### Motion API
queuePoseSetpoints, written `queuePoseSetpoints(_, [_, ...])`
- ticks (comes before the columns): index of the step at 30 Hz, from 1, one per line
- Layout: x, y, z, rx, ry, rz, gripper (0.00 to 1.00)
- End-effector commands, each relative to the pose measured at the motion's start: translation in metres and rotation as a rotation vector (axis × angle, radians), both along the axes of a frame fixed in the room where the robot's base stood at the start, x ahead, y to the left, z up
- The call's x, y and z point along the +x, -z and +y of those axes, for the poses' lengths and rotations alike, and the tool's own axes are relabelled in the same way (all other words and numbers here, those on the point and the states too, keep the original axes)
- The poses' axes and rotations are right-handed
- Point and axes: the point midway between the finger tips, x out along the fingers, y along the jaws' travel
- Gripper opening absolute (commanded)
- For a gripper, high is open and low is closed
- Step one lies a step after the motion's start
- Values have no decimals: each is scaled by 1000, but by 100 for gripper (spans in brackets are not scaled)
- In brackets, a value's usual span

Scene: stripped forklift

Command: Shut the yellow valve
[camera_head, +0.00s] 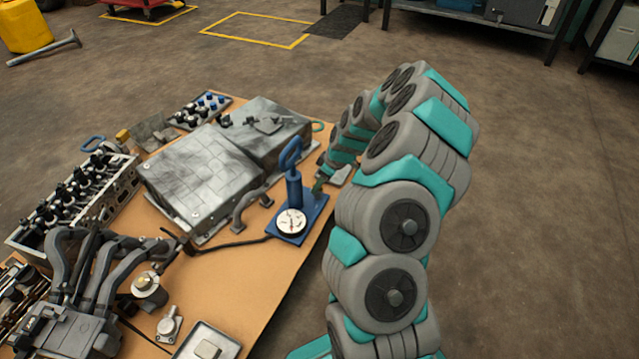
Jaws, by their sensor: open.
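I cannot make out a yellow valve for sure. A small yellow-brown fitting (123,137) stands at the table's back left, but I cannot tell what it is. My arm rises on the right and bends down towards the table's right edge. My gripper (329,176) is at its far end, small and partly hidden by the arm, beside the blue hand pump (294,190) with its round white gauge. It is open, and I see nothing held in it. A green ring (318,126) shows just behind, at the table's far right corner.
The orange-brown table (237,290) carries grey metal cases (200,172), a cylinder head (75,205), a pipe manifold (85,265) and a metal tray (207,343). A black hose runs to the pump. The floor right of the arm is clear. Shelving stands at the back right.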

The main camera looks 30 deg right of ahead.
Motion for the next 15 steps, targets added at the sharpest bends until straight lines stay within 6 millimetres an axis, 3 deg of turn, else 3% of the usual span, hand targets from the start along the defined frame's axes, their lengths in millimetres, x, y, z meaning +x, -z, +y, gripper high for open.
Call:
queuePoseSetpoints(3, [0,-1,0,0,0,0,43])
queuePoseSetpoints(15, [0,-1,0,0,0,0,0])
